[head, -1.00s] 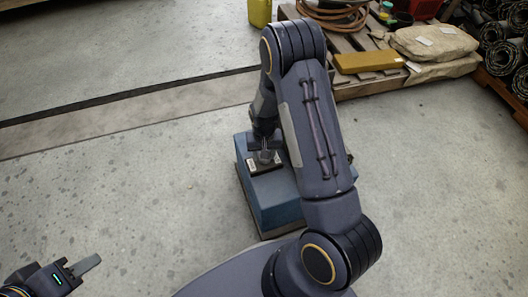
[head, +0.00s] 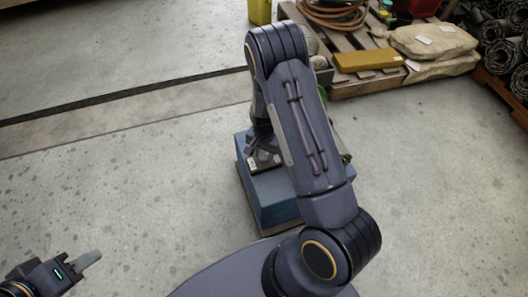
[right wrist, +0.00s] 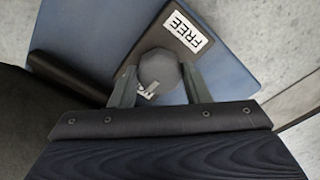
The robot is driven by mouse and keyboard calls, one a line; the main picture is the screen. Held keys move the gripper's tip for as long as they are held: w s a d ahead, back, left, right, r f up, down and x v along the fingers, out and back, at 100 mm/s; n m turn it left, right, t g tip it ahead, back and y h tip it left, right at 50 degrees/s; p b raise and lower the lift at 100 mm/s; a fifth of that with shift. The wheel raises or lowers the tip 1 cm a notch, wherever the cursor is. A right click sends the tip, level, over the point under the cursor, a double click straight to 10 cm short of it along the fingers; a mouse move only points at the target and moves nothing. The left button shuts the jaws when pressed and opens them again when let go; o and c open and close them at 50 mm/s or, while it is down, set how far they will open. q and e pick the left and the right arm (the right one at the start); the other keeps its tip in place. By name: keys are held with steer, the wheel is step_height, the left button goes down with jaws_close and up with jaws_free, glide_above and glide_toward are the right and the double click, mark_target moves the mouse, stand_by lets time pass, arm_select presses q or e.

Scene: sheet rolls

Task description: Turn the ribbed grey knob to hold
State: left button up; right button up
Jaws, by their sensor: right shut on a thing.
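The grey knob (right wrist: 158,70) stands on a dark plate (right wrist: 172,36) on top of a blue box (head: 270,207). My right gripper (right wrist: 160,80) is shut on the knob, one finger on each side of it, as the right wrist view shows. A white label reading FREE (right wrist: 188,31) is on the plate beyond the knob. A second label (right wrist: 148,91) is mostly hidden behind the knob and a finger, and its word cannot be read. In the head view my right gripper (head: 264,146) largely covers the knob. My left gripper (head: 88,261) is low at the left, away from the box.
The concrete floor (head: 150,190) around the box is clear. A wooden pallet (head: 345,88) at the back holds a hose coil (head: 333,17), a yellow block (head: 368,60) and sacks (head: 433,41). Dark rolls (head: 496,55) are stacked at the far right.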

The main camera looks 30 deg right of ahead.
mark_target(264, 154)
stand_by(0.3)
steer(key=o, duration=1)
steer(key=shift+c, duration=0.2)
steer(key=shift+r, duration=0.1)
step_height(264, 154, up, 6)
steer(key=p, duration=0.2)
steer(key=shift+r+p, duration=0.15)
steer(key=shift+p, duration=0.15)
steer(key=shift+r, duration=0.65)
steer(key=shift+r, duration=0.1)
